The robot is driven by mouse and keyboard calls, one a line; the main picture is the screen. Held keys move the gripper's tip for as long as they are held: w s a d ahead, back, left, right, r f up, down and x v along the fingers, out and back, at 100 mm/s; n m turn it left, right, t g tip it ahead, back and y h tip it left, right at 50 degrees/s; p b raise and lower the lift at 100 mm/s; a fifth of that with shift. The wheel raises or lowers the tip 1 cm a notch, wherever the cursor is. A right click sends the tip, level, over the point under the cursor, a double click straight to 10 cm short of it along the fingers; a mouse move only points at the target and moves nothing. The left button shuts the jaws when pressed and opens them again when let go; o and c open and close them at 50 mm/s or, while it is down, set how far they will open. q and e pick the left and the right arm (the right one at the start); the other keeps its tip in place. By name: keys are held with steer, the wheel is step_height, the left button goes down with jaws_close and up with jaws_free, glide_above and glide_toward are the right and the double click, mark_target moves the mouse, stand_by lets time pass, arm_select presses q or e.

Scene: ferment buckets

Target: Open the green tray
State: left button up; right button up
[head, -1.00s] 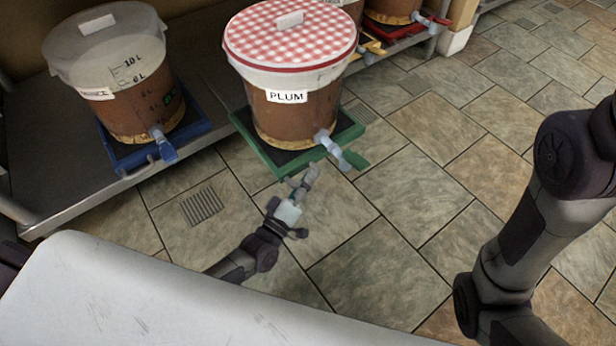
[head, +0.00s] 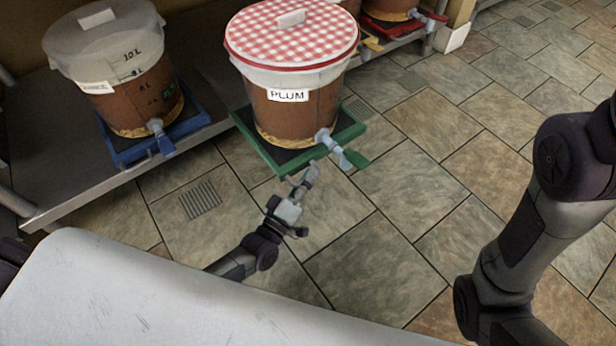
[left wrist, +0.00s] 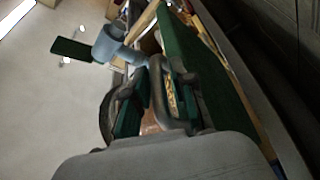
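The green tray (head: 268,152) juts out past the shelf edge, with the bucket labelled PLUM (head: 290,115) on it. My left gripper (head: 303,180) is low, close by the tray's front edge. In the left wrist view, the tray's green wall (left wrist: 205,75) runs along the right of the fingers (left wrist: 152,100). The fingers look apart, with a gap between them. Whether they touch the tray or its handle is hard to tell. The bucket's tap (head: 335,149) overhangs the tray front. My right arm shows at the right, but its gripper is out of view.
A bucket (head: 125,75) on a blue tray (head: 127,152) stands to the left on the metal shelf (head: 60,165). A red tray (head: 405,30) is at the back. The tiled floor (head: 440,150) is clear in front and to the right.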

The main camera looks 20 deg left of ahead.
arm_select(q)
steer(key=v, duration=0.7)
steer(key=shift+s, duration=0.25)
stand_by(0.3)
